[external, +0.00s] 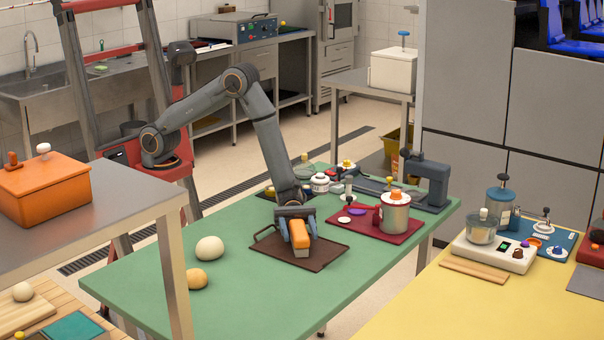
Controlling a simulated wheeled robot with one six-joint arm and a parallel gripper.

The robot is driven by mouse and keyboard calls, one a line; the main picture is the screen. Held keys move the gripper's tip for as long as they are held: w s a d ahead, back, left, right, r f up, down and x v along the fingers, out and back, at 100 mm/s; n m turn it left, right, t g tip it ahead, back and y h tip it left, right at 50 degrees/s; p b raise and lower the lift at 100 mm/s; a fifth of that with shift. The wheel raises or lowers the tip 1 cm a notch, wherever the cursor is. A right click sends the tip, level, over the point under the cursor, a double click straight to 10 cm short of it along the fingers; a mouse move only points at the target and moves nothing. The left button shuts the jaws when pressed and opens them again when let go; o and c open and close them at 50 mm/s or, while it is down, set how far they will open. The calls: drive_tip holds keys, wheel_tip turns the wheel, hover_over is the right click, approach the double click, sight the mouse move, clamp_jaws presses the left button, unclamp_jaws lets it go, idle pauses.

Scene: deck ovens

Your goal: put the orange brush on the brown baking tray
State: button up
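The brown baking tray (327,257) lies flat on the green table, with a handle at its left end. The orange brush (299,235) has an orange body with a paler lower end. It is between the fingers of my gripper (299,229), over the middle of the tray. The fingers appear closed against the brush's two sides. Its lower end is at or just above the tray surface; I cannot tell whether it touches. My gripper points down and hides the brush's upper part.
On the green table (345,295), two dough balls (209,248) lie left of the tray. A dark red tray (402,233) with a metal pot (395,214) stands close on the right. Jars and a grey press (431,180) stand behind. The table's front is clear.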

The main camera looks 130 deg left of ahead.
sight(296, 220)
drive_tip(key=shift+r, duration=0.1)
drive_tip(key=shift+a+r, duration=0.1)
drive_tip(key=b+v, duration=0.1)
drive_tip(key=v, duration=0.6)
drive_tip(key=shift+s+a, duration=0.1)
drive_tip(key=shift+s, duration=0.1)
drive_tip(key=shift+r, duration=0.15)
